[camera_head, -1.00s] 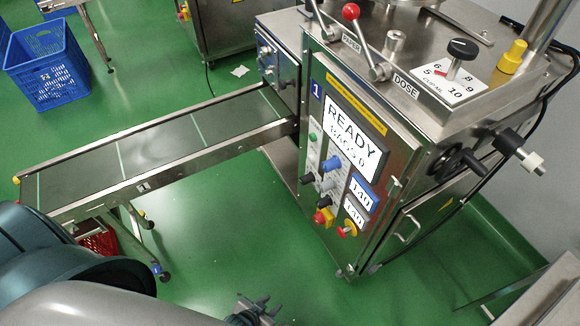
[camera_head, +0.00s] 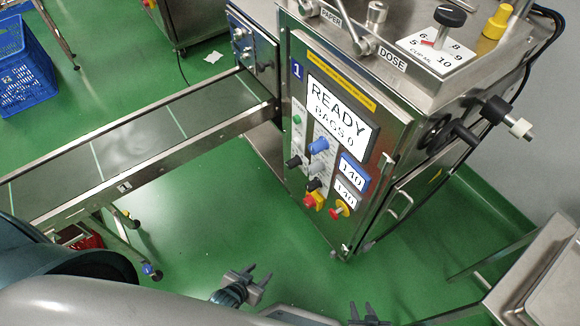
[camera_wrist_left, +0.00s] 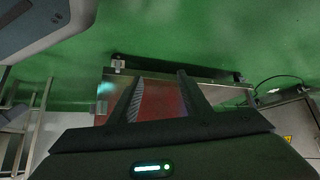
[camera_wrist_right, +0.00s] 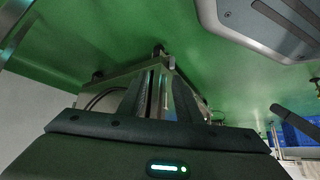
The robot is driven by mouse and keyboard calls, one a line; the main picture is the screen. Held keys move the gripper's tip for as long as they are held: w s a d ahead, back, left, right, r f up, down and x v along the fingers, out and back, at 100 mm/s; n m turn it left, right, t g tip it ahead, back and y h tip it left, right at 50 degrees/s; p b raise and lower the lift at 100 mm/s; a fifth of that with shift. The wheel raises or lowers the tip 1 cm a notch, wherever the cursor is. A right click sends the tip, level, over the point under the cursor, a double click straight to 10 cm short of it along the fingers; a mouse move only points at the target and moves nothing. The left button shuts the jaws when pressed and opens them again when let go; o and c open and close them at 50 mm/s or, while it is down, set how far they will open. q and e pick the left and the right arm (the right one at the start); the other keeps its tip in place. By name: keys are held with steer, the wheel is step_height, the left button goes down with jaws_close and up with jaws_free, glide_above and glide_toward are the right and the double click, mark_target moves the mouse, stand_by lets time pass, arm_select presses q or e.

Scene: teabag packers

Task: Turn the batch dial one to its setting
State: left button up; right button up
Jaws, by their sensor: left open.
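The machine marked 1 (camera_head: 297,70) stands right of centre in the head view. Its front panel has a blue knob (camera_head: 319,146), a black knob (camera_head: 294,162) and another black knob (camera_head: 314,184). Their small labels are unreadable, so I cannot tell which is the batch dial. The screen (camera_head: 340,112) reads READY, BAGS 0; two displays beside the knobs read 140. My left gripper (camera_head: 247,284) is open and empty, below and left of the panel, apart from it; its fingers show in the left wrist view (camera_wrist_left: 160,92). My right gripper (camera_head: 367,313) is low, at the bottom edge; its opening is unclear.
A CUP ML dial (camera_head: 450,17) sits on the machine's top. A conveyor (camera_head: 125,150) runs out leftward. A metal table (camera_head: 545,275) is at lower right. Green floor (camera_head: 220,220) is clear before the machine.

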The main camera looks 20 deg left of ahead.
mark_target(288, 166)
arm_select(q)
steer(key=w+a+r+t+h+b, duration=0.1)
steer(key=w+a+r+t+b, duration=0.2)
steer(key=w+a+b, duration=0.35)
steer(key=w+a+r+t+h+b, duration=0.1)
steer(key=w+a+r+t+b, duration=0.2)
steer(key=w, duration=0.6)
arm_select(e)
steer(key=w+a+r+t+y+b, duration=0.1)
steer(key=w+a+r+t+y, duration=0.1)
steer(key=w+a+r+t, duration=0.4)
arm_select(q)
steer(key=w+r+m+h+b, duration=0.1)
steer(key=w+r+h+b, duration=0.1)
steer(key=r+b, duration=0.3)
steer(key=w+r+m+h+b, duration=0.1)
steer(key=w+r+h+b, duration=0.1)
steer(key=r+h+b, duration=0.3)
step_height(288, 166, up, 3)
steer(key=shift+w+r, duration=0.1)
steer(key=shift+w, duration=0.25)
arm_select(e)
step_height(288, 166, up, 19)
steer(key=a+t+y, duration=0.1)
steer(key=y, duration=0.1)
steer(key=shift+a+r+t, duration=0.2)
steer(key=shift+a+t, duration=0.1)
steer(key=shift+t, duration=0.1)
arm_select(q)
steer(key=shift+a, duration=0.1)
